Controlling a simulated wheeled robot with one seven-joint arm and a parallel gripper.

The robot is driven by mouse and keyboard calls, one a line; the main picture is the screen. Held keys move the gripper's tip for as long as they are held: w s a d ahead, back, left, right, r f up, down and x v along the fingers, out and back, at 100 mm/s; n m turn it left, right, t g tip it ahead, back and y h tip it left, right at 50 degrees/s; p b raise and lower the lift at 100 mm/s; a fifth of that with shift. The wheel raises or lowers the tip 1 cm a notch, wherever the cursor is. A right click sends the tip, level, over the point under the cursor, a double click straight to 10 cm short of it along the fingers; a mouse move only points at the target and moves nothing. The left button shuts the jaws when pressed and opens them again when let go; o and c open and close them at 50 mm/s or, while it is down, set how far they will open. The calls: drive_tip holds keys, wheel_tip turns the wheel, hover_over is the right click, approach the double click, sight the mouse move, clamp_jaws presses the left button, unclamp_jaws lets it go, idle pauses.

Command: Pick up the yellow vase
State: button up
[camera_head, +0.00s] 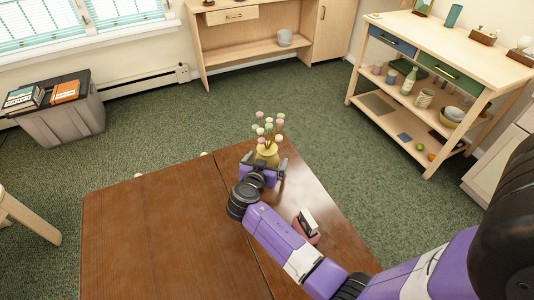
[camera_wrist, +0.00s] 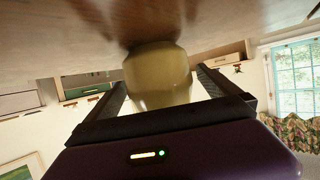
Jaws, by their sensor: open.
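The yellow vase (camera_head: 267,153) stands upright near the far corner of the wooden table (camera_head: 150,235), with pink, white and green round flowers (camera_head: 268,127) in it. My gripper (camera_head: 265,168) is low at the near side of the vase in the head view and hides its lower part. In the wrist view, which is turned upside down, the vase (camera_wrist: 158,78) is between the two open fingers (camera_wrist: 160,90), one on each side. I cannot tell whether either finger touches it. The flowers are hidden in the wrist view.
A small pink and black object (camera_head: 307,226) lies on the table beside my forearm. A wooden shelf unit (camera_head: 440,60) with several items stands at the back right. A grey bin (camera_head: 62,118) with books on top is at the left. The table's left part is clear.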

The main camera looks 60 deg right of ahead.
drive_tip(key=c, duration=2)
drive_tip(key=shift+o, duration=0.2)
drive_tip(key=shift+r, duration=0.1)
wheel_tip(320, 180, up, 20)
hover_over(267, 127)
